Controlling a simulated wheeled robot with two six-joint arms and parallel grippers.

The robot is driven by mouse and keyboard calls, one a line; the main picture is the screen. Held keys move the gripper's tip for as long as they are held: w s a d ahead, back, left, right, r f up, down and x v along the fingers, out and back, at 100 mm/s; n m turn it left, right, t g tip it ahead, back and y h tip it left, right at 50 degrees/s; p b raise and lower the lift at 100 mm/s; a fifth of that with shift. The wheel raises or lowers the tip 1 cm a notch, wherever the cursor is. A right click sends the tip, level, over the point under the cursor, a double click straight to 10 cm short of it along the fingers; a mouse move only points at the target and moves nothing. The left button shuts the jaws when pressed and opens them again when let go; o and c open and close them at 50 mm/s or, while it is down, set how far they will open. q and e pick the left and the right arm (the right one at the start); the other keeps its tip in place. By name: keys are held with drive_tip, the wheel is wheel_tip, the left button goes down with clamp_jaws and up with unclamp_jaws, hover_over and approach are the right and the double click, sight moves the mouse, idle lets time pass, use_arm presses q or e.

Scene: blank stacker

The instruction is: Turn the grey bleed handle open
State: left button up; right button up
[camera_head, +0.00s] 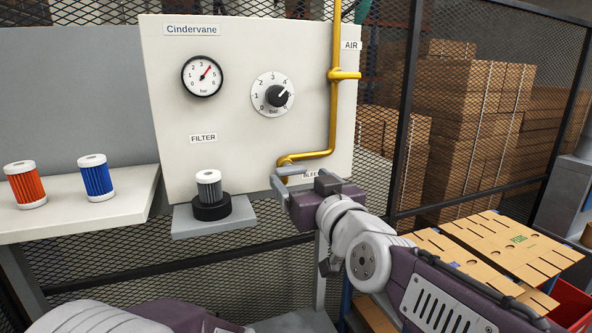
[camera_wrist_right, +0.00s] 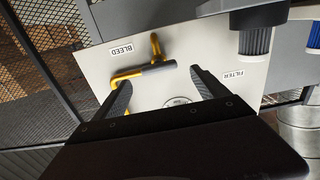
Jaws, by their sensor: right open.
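The grey bleed handle (camera_head: 291,171) sits on the yellow pipe's low end by the BLEED label, partly hidden by my right gripper. In the right wrist view the grey handle (camera_wrist_right: 158,69) lies crosswise, roughly in line with the yellow pipe's run beside it. My right gripper (camera_head: 302,183) is open at the panel's lower right. In the wrist view its fingers (camera_wrist_right: 160,77) are spread, with the handle showing between and just beyond their tips. I cannot tell whether either finger touches it. My left gripper is out of the head view; only part of that arm shows at the bottom left.
The panel (camera_head: 240,130) carries a gauge (camera_head: 202,76) and a regulator dial (camera_head: 273,94). A grey filter (camera_head: 208,187) stands in a black holder on a small shelf. Orange (camera_head: 25,185) and blue (camera_head: 96,178) filters stand on the left shelf. Mesh fencing and cardboard are right.

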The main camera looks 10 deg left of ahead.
sight(293, 171)
drive_tip(key=p+x, duration=0.1)
drive_tip(key=x, duration=0.3)
drive_tip(key=shift+w+a, duration=0.1)
drive_tip(key=shift+w, duration=0.3)
drive_tip(key=shift+w+a, duration=0.15)
drive_tip(key=shift+a, duration=0.3)
drive_tip(key=shift+d, duration=0.15)
drive_tip(key=shift+d, duration=0.15)
drive_tip(key=c, duration=1.4)
